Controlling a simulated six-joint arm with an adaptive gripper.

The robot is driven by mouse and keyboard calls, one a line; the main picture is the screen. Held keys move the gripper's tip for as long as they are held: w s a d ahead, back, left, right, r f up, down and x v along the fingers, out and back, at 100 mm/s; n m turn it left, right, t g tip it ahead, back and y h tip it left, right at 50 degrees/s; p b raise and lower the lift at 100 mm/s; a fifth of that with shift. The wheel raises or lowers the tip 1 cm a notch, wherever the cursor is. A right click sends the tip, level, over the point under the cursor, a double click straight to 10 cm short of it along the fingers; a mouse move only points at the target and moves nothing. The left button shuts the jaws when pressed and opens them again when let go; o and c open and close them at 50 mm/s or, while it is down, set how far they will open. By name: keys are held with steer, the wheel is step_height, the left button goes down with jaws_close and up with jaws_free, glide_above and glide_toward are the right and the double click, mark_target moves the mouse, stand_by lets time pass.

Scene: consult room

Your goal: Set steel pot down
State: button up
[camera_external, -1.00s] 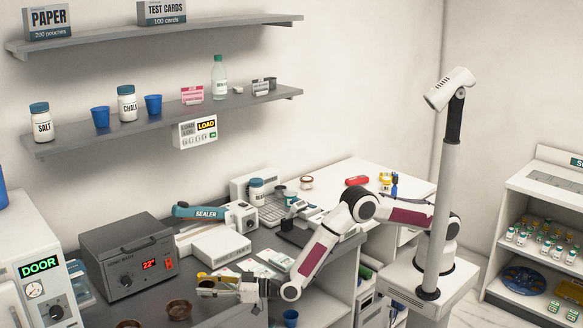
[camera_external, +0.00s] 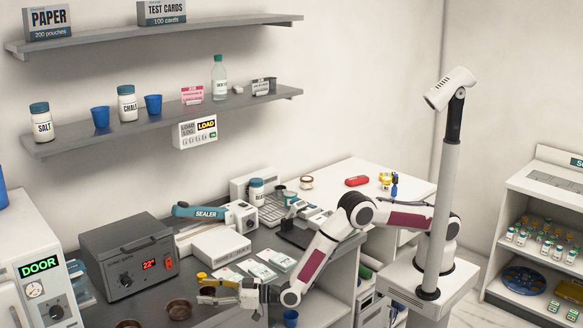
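My gripper (camera_external: 204,291) is low over the dark grey counter (camera_external: 222,314), with its fingers pointing left. It is small in the picture, and I cannot tell whether the fingers are apart or closed on something. A small yellow-topped thing (camera_external: 202,276) shows just behind the fingertips. I cannot make out a steel pot for certain; it may be hidden by the fingers. Two brown round dishes (camera_external: 179,309) (camera_external: 128,324) stand on the counter, left of and nearer than the fingertips.
A grey oven box (camera_external: 127,262) reading 22° stands left of the gripper. A white box (camera_external: 220,245) and a teal-handled sealer (camera_external: 200,212) stand behind it. Flat cards (camera_external: 258,270) lie right of the fingers. A blue cup (camera_external: 290,318) is below the arm, near the front.

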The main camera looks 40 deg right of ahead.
steer(key=shift+s+d, duration=0.1)
stand_by(0.3)
steer(key=shift+v, duration=3.75)
steer(key=shift+r, duration=0.15)
